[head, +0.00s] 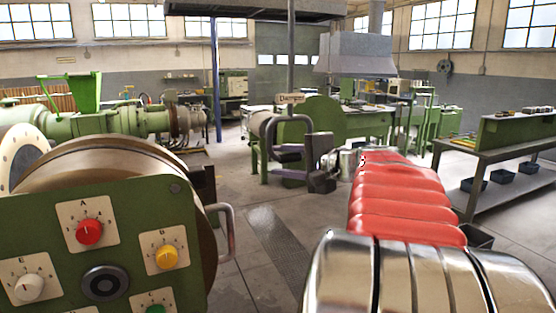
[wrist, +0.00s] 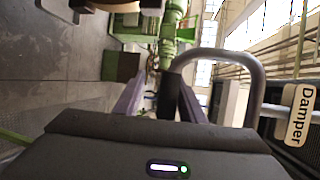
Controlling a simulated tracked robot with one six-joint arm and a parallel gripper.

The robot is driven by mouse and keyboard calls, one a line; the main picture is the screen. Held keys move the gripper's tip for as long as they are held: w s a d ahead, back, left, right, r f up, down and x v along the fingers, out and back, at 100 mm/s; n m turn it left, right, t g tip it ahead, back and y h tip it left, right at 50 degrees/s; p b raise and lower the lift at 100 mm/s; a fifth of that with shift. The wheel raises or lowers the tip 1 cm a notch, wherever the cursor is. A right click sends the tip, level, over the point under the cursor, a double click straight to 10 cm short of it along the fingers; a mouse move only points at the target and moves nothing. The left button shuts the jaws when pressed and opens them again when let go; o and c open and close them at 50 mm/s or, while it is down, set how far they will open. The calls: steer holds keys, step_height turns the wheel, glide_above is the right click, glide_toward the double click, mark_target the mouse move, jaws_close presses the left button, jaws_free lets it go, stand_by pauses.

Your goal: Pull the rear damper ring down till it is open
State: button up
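The damper ring is a grey bent loop. In the wrist view the ring (wrist: 215,56) arches from the middle to the right, and its near leg ends in a dark grip (wrist: 169,95). My gripper (wrist: 163,85) has two purple fingers standing apart. The dark grip shows between them, closer to the right finger, with a gap at the left; I cannot tell whether it touches. In the head view the ring (head: 283,157) is below the Damper sign (head: 290,99), and my gripper (head: 322,168) is just right of it, partly overlapping.
A green control panel (head: 135,215) with coloured knobs and a metal handle (head: 229,232) stands at the left front. A green bench (head: 375,124) is behind the ring. A grey table (head: 500,150) stands at the right. Open floor (head: 190,290) lies in the middle.

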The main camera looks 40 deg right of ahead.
steer(key=shift+s+r, duration=0.1)
steer(key=shift+s+r, duration=0.15)
steer(key=shift+s, duration=0.3)
steer(key=s+r, duration=0.2)
steer(key=s, duration=1)
steer(key=shift+s+d, duration=0.25)
